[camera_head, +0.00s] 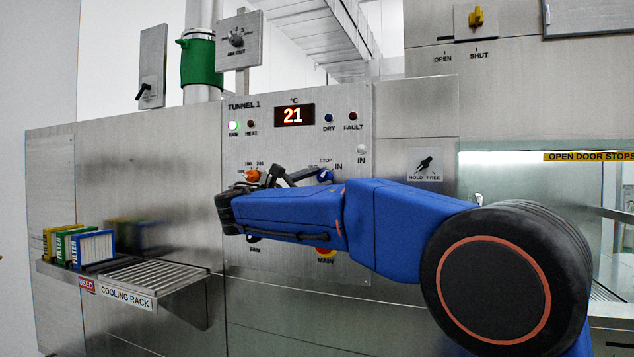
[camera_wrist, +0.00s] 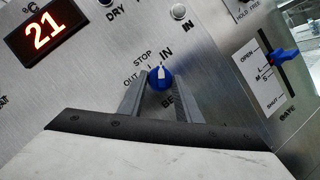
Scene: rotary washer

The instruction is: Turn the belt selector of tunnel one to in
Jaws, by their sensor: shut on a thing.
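The belt selector (camera_wrist: 160,78) of tunnel one is a round blue knob with a white pointer, labelled OUT, STOP and IN. In the wrist view its pointer stands up toward the IN label. The knob also shows in the head view (camera_head: 326,176), right of my fingers. My gripper (camera_wrist: 159,86) is shut on the knob, with one grey finger on each side.
The panel carries a display reading 21 (camera_head: 294,115), a lit green lamp (camera_head: 234,126) and an orange knob (camera_head: 252,176) left of the selector. A blue gate lever (camera_wrist: 285,55) is to the right. A cooling rack (camera_head: 155,278) juts out at lower left with filters.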

